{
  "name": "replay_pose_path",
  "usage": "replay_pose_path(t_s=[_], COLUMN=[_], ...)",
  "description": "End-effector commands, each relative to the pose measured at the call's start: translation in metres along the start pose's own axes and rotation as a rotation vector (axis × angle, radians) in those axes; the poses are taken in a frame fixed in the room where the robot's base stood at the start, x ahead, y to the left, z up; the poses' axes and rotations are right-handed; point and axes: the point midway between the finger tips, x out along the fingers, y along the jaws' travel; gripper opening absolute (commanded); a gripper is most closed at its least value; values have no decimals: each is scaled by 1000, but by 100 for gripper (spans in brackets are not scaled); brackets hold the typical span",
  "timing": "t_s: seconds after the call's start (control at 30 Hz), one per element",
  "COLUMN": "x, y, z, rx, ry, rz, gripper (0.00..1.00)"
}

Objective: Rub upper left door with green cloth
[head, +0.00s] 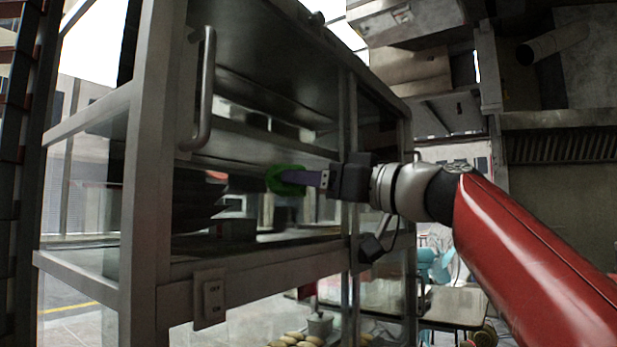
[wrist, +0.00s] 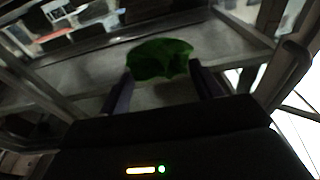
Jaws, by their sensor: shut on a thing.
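The green cloth (head: 284,180) is a small bunched piece at the tips of my gripper (head: 300,179). My gripper is shut on it, and it also shows between the two fingers in the wrist view (wrist: 160,58). The upper left door (head: 240,165) is a glass-fronted panel of the metal cabinet, with a vertical bar handle (head: 204,92) at its left. A bar handle also shows at the right of the wrist view (wrist: 290,72). The cloth is in front of the pane, right of and below the handle. Whether it touches the glass I cannot tell.
The metal cabinet frame (head: 148,190) stands at left, with dark stacked items (head: 197,200) behind the glass. An outlet box (head: 209,298) sits on its lower rail. A table (head: 452,305) stands at lower right. A range hood (head: 560,140) hangs at right.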

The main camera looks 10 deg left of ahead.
Motion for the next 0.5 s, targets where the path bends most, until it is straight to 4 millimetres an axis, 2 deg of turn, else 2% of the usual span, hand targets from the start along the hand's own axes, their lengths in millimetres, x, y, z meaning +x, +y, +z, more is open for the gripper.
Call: replay_pose_path(t_s=[0.2, 0.5], x=[2, 2], y=[20, 18], z=[-1, 1], rx=[-1, 0], ry=[-1, 0], rz=[2, -1], gripper=[47, 47])
